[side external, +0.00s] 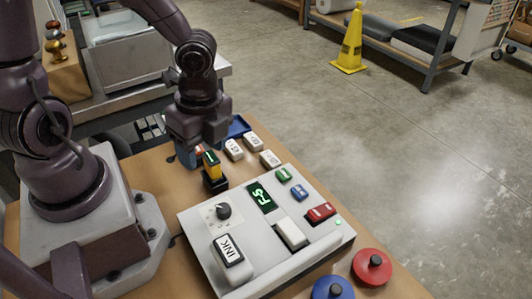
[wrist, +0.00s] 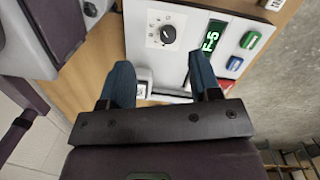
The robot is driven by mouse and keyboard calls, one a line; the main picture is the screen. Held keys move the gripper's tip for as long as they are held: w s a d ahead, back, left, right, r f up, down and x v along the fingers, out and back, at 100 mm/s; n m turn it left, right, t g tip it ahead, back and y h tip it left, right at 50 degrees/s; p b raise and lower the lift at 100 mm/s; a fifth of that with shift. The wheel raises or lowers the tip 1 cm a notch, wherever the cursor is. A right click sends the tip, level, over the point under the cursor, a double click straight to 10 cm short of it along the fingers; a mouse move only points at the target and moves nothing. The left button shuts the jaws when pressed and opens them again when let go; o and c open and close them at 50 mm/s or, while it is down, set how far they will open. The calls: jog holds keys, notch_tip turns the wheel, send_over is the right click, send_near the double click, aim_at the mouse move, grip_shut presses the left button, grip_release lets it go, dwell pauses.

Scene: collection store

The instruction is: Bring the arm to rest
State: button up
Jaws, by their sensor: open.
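My gripper (side external: 200,150) hangs from my arm over the wooden table, behind the grey control panel (side external: 202,262) in the side view. In the wrist view its two blue fingers (wrist: 160,72) are spread apart with nothing held between them. Beyond them, the white block marked INK (wrist: 143,80) and the panel's dial (wrist: 168,34) show. A yellow block with a dark base (side external: 213,171) stands close by the gripper in the side view; I cannot tell whether they touch.
The panel carries a green display (side external: 261,196) and coloured buttons. White labelled blocks (side external: 234,149) lie behind it. Red (side external: 371,268) and blue (side external: 333,289) knobbed discs stand at the front right. A metal tray (side external: 118,55) stands back left.

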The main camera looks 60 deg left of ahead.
jog(key=s+a+r+n+t, duration=0.1)
jog(key=a+r+n+t, duration=0.1)
jog(key=r+n, duration=0.5)
jog(key=s+a+r+n+t, duration=0.1)
jog(key=a+r+n+t, duration=0.1)
jog(key=r+n+t, duration=0.2)
jog(key=shift+a+r+n+t+h, duration=0.3)
jog(key=shift+r+n, duration=1.4)
jog(key=shift+r, duration=1.55)
